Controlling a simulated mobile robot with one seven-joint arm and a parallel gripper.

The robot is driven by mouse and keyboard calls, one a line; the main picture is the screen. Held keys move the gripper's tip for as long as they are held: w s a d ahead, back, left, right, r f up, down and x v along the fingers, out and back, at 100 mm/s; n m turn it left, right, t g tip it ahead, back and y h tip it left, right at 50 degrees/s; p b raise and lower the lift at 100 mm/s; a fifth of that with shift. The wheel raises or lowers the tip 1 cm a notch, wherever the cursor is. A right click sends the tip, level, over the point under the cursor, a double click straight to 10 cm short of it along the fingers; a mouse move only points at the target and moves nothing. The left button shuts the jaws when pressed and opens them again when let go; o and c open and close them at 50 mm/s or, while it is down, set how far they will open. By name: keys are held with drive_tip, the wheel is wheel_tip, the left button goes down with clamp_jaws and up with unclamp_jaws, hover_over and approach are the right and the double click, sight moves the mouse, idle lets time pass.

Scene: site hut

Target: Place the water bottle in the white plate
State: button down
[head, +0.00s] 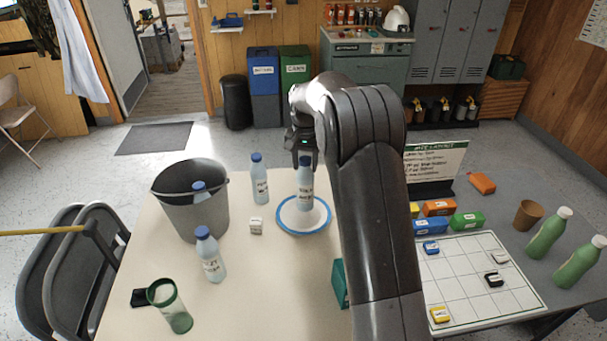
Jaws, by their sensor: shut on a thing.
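A blue-capped water bottle (305,194) is upright over the white plate with a blue rim (285,226). Its lower end overlaps the plate's middle; I cannot tell whether it touches the plate. My gripper (303,160) is shut on this bottle near its cap, from above. My arm comes in from the lower right and hides part of the table right of the plate. A similar bottle (260,182) stands just left of the plate. Another (211,258) stands near the table's left side, and one more (201,192) shows inside the grey bucket (183,219).
A small white block (256,226) lies left of the plate. A green-rimmed cup (170,307) stands at the front left. A white grid board (470,280), colored blocks, a brown cup (527,216) and green bottles (548,235) are to the right. The front middle of the table is clear.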

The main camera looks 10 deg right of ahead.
sight(304, 174)
drive_tip(key=shift+w+a+f, duration=0.1)
drive_tip(key=shift+a+f, duration=0.15)
drive_tip(key=shift+f, duration=1.95)
drive_tip(key=c, duration=0.8)
unclamp_jaws()
